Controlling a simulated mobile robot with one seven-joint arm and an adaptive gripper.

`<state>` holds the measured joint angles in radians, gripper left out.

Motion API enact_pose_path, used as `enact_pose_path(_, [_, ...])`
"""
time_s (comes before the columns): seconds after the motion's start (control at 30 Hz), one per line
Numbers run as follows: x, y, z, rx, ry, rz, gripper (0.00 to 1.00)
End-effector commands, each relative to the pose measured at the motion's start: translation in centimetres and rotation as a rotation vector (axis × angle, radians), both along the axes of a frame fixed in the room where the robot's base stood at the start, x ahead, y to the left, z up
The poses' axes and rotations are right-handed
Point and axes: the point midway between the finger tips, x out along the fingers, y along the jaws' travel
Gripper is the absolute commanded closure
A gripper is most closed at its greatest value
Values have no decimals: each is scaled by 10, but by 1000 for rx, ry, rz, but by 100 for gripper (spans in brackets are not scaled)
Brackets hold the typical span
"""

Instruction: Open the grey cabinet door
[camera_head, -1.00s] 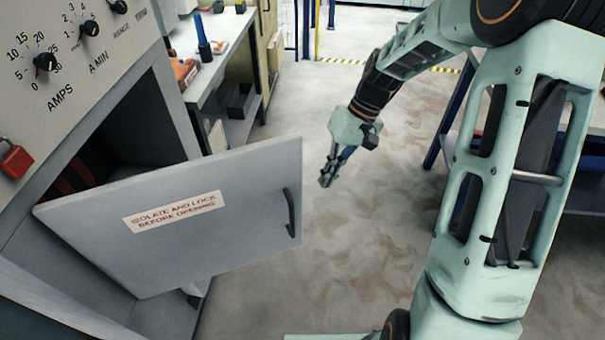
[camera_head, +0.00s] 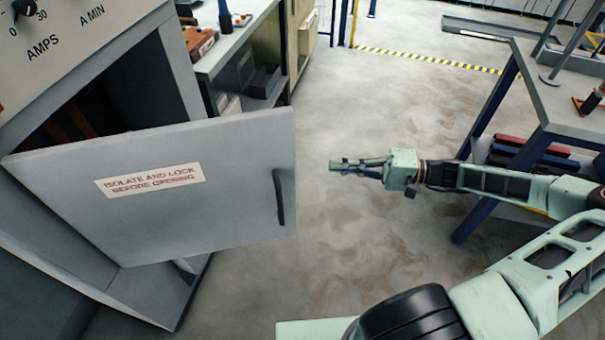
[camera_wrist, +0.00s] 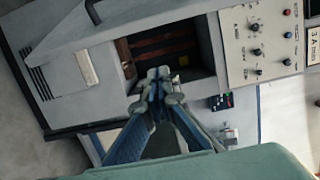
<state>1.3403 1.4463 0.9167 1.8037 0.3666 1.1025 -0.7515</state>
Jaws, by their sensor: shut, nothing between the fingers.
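The grey cabinet door (camera_head: 165,195) stands swung well out from the cabinet opening, with a dark handle (camera_head: 279,198) near its free edge and a white label reading "ISOLATE AND LOCK BEFORE OPENING". Behind it the dark interior of the cabinet (camera_head: 90,110) shows. My gripper (camera_head: 334,165) is shut and empty, in the air to the right of the door, apart from the handle. In the wrist view my gripper (camera_wrist: 158,75) points toward the cabinet opening (camera_wrist: 190,55).
A control panel with knobs (camera_head: 80,30) is above the opening. A workbench (camera_head: 215,50) stands behind the cabinet. A blue-legged table (camera_head: 560,115) with items on a lower shelf is at the right. Floor (camera_head: 370,100) between them is clear.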

Motion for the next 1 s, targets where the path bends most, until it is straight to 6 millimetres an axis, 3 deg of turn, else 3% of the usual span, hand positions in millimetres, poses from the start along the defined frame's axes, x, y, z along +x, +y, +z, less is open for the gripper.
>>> enact_pose_path(0.13, [2,5,3,15,-8,-10,100])
enact_pose_path(0.27, [5,24,4,15,-7,-7,100])
enact_pose_path(0.63, [18,101,3,14,-3,-6,100])
enact_pose_path(0.8, [-8,92,3,11,-4,-12,100])
enact_pose_path(1.0, [-20,90,2,10,-5,-10,100])
